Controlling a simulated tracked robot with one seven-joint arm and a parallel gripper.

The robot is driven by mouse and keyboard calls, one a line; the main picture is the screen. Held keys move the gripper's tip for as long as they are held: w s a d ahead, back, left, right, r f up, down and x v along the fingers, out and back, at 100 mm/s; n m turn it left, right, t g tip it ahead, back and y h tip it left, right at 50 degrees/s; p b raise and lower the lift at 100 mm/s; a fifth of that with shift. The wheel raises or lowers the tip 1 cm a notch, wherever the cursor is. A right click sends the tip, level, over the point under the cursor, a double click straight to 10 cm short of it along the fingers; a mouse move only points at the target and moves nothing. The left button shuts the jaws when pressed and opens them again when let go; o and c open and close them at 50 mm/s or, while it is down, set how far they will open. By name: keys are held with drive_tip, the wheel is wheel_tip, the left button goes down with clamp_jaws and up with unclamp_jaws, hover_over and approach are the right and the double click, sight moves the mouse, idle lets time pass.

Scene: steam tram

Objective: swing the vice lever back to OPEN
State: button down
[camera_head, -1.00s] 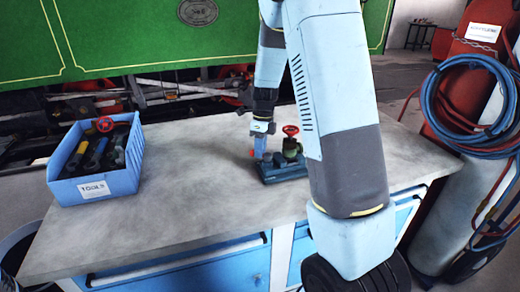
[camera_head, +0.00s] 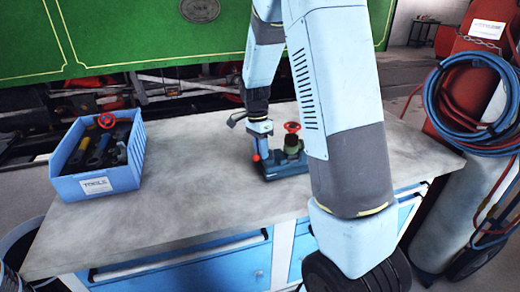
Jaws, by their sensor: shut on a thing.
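The vice (camera_head: 290,169) is a dark blue block on the workbench, left of my forearm. A dark green valve (camera_head: 294,144) with a red handwheel (camera_head: 292,127) stands upright at the vice, its lower right partly hidden by my arm. My gripper (camera_head: 262,154) points down at the left end of the vice. It is shut on the vice lever, whose small red knob (camera_head: 256,157) shows beside the fingers. The lever's shaft and any OPEN mark are hidden or too small to make out.
A blue tool box (camera_head: 100,186) with several tools and another red handwheel stands at the bench's left. The bench top (camera_head: 190,190) between it and the vice is clear. A green tram side (camera_head: 130,35) rises behind. Gas cylinders with coiled hoses (camera_head: 470,110) stand right.

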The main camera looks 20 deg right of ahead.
drive_tip(key=n, duration=0.3)
drive_tip(key=shift+s+d+n+h, duration=0.15)
drive_tip(key=shift+s+n+h, duration=0.15)
drive_tip(key=shift+s, duration=0.05)
drive_tip(key=shift+s+d+n+t, duration=0.1)
drive_tip(key=shift+s+n+t, duration=0.1)
drive_tip(key=shift+n, duration=0.5)
drive_tip(key=shift+s+d+n+t, duration=0.1)
drive_tip(key=shift+n+t, duration=0.1)
drive_tip(key=shift+n, duration=0.5)
drive_tip(key=shift+r, duration=0.1)
drive_tip(key=c, duration=1.1)
unclamp_jaws()
drive_tip(key=r, duration=0.4)
drive_tip(key=w+a+r, duration=0.1)
drive_tip(key=r, duration=0.4)
drive_tip(key=a+r, duration=0.1)
drive_tip(key=r, duration=0.3)
drive_tip(key=shift+w+r, duration=0.15)
drive_tip(key=shift+w, duration=0.2)
